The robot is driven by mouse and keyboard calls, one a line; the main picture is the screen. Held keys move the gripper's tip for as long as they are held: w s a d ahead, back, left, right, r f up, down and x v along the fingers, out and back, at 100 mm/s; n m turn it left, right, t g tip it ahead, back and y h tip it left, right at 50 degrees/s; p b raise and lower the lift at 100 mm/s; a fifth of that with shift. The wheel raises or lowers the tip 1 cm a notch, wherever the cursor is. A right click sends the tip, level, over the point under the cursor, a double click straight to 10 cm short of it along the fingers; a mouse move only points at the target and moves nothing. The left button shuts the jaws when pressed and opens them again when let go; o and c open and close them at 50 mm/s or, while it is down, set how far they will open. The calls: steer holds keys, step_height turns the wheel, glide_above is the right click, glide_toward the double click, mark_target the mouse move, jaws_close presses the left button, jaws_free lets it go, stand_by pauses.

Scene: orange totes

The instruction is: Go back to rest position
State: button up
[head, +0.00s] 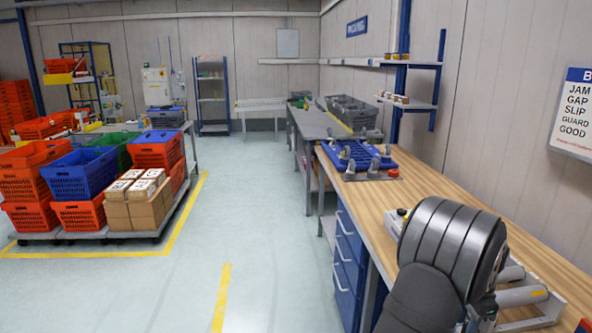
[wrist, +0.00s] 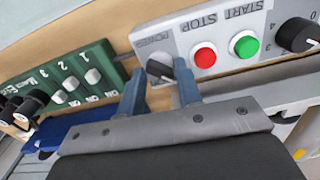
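My gripper (wrist: 159,76) shows in the wrist view with its two blue-grey fingers spread apart. Nothing is held between them. A dark rotary knob marked POWER (wrist: 160,68) on a light grey control panel (wrist: 222,35) appears between the fingertips; I cannot tell how close they are to it. The panel also carries a red STOP button (wrist: 204,56), a green START button (wrist: 242,44) and a numbered black dial (wrist: 298,36). In the head view my arm covers the near right end of the workbench, and my gripper is hidden behind it.
A green panel (wrist: 45,78) with white knobs lies left of the grey panel. The wooden workbench (head: 470,212) runs along the right wall, with a blue fixture (head: 362,158) on it. Orange totes (head: 78,215) and cardboard boxes (head: 135,212) stand left. The floor between is clear.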

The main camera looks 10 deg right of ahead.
steer(key=m, duration=0.4)
steer(key=shift+m, duration=1.7)
steer(key=n, duration=0.4)
steer(key=shift+n, duration=0.3)
steer(key=n, duration=0.4)
steer(key=shift+n, duration=0.3)
